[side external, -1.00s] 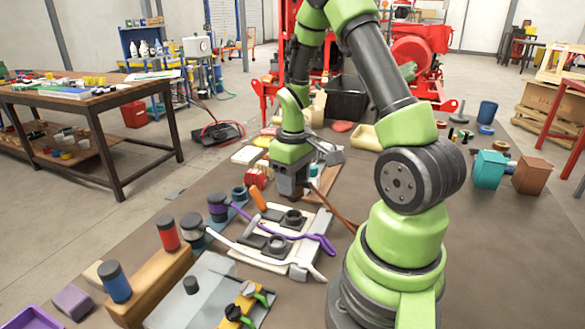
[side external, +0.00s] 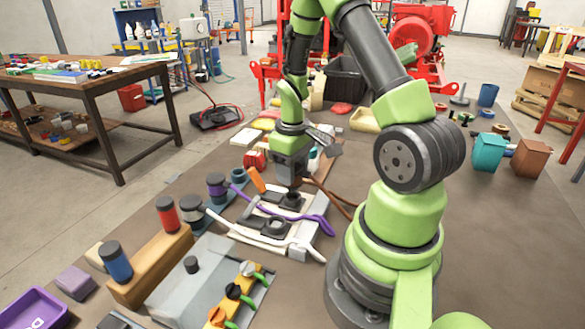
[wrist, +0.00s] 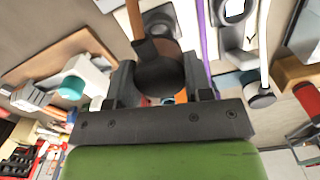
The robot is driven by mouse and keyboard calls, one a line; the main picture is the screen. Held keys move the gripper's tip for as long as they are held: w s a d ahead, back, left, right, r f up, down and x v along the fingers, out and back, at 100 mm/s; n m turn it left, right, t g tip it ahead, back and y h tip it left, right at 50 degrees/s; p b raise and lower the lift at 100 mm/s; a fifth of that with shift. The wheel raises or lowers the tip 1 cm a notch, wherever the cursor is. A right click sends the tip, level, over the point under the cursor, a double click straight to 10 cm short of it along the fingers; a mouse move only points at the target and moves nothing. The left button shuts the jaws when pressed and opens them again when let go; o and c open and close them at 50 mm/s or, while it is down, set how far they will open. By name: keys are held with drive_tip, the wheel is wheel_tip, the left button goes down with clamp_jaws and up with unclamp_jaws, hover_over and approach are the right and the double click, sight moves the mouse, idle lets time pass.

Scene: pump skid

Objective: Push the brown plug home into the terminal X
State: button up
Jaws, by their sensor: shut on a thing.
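My gripper (side external: 292,187) points down over the far black socket (side external: 290,202) on the white terminal plate. In the wrist view its two jaws (wrist: 160,85) are shut on the dark, brownish plug (wrist: 161,74). A flat brown cable (wrist: 134,18) runs up from the plug; it also shows in the side view (side external: 340,203). A dark socket ring shows just beyond the plug in the wrist view. I cannot read an X there or tell how far the plug sits in the socket. A second black socket (side external: 275,228) stands nearer the camera; a Y mark shows on the plate in the wrist view.
A purple cable (side external: 316,219) and a white cable (side external: 250,238) lie across the plate close to my gripper. An orange lever (side external: 257,180) stands left of it. Several dark-capped cylinders, including a red one (side external: 168,217), stand further left. The bench right of the plate is mostly clear.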

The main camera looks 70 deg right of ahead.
drive_tip(key=shift+f, duration=1.7)
idle(0.4)
drive_tip(key=o, duration=1.1)
wheel_tip(320, 180, up, 10)
drive_tip(key=a+r+m+t, duration=0.1)
drive_tip(key=a+r+t, duration=0.3)
drive_tip(key=a+r, duration=0.65)
drive_tip(key=s+a+r+t, duration=0.1)
drive_tip(key=s+a+r, duration=0.1)
drive_tip(key=s+a+r+t+y, duration=0.1)
drive_tip(key=s+a+r, duration=0.1)
drive_tip(key=a, duration=0.1)
drive_tip(key=s+a+r+t+y, duration=0.1)
drive_tip(key=s+a+r, duration=0.1)
drive_tip(key=s+a, duration=0.1)
drive_tip(key=shift+s+a+m, duration=0.1)
drive_tip(key=shift+a+m, duration=0.05)
drive_tip(key=shift+m, duration=0.25)
